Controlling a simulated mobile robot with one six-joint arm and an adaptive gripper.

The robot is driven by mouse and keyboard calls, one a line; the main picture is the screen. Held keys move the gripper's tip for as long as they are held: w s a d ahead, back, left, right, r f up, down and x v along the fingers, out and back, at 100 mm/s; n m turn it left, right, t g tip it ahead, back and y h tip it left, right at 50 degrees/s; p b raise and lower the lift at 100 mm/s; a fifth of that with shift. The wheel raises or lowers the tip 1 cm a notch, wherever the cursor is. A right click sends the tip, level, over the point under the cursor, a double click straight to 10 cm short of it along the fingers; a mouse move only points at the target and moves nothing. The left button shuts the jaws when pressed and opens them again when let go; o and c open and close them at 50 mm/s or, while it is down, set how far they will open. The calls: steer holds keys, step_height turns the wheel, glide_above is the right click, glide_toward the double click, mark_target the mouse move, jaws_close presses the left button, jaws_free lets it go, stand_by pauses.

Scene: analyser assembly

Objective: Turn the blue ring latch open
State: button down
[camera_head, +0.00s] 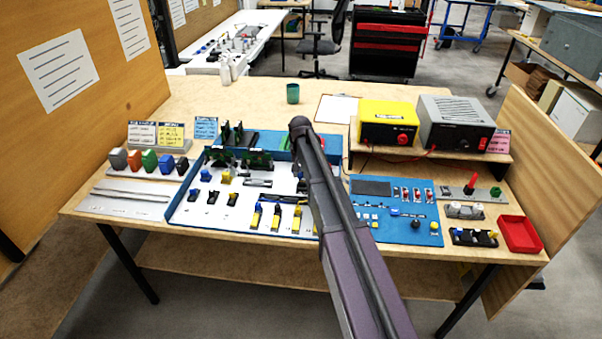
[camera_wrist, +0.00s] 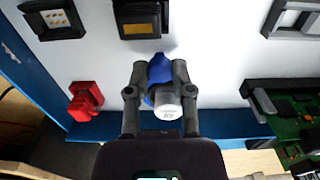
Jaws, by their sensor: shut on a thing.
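The blue ring latch (camera_wrist: 158,72) shows in the wrist view, on the white panel close to its blue edge rail. A white cylinder (camera_wrist: 167,104) with small dark lettering sticks out of it towards the camera. My gripper (camera_wrist: 160,84) has one finger on each side of the latch and is shut on it. The fingers and the cylinder hide part of the ring, and its turn angle cannot be read. In the head view my arm crosses the bench, and I cannot make out the gripper or this latch.
In the wrist view a red connector (camera_wrist: 86,101) sits left of the latch, and a green circuit board (camera_wrist: 295,120) lies to the right. Dark square modules (camera_wrist: 142,18) stand above. In the head view, a yellow box (camera_head: 388,114) and a red tray (camera_head: 519,235) are on the right.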

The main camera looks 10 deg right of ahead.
steer(key=shift+d, duration=0.1)
steer(key=shift+d+n, duration=0.45)
steer(key=shift+n, duration=0.7)
steer(key=shift+d+n, duration=0.45)
steer(key=shift+n, duration=0.7)
steer(key=shift+c, duration=2.4)
jaws_free()
steer(key=shift+a+m, duration=0.15)
steer(key=shift+m, duration=0.25)
steer(key=shift+a+m, duration=0.45)
steer(key=shift+m, duration=0.55)
steer(key=shift+a+m, duration=0.45)
steer(key=shift+m, duration=0.55)
step_height(320, 180, up, 14)
steer(key=p, duration=1.4)
steer(key=s+r+n+p, duration=0.3)
steer(key=s, duration=2.3)
steer(key=shift+s+d, duration=0.2)
steer(key=shift+s, duration=0.2)
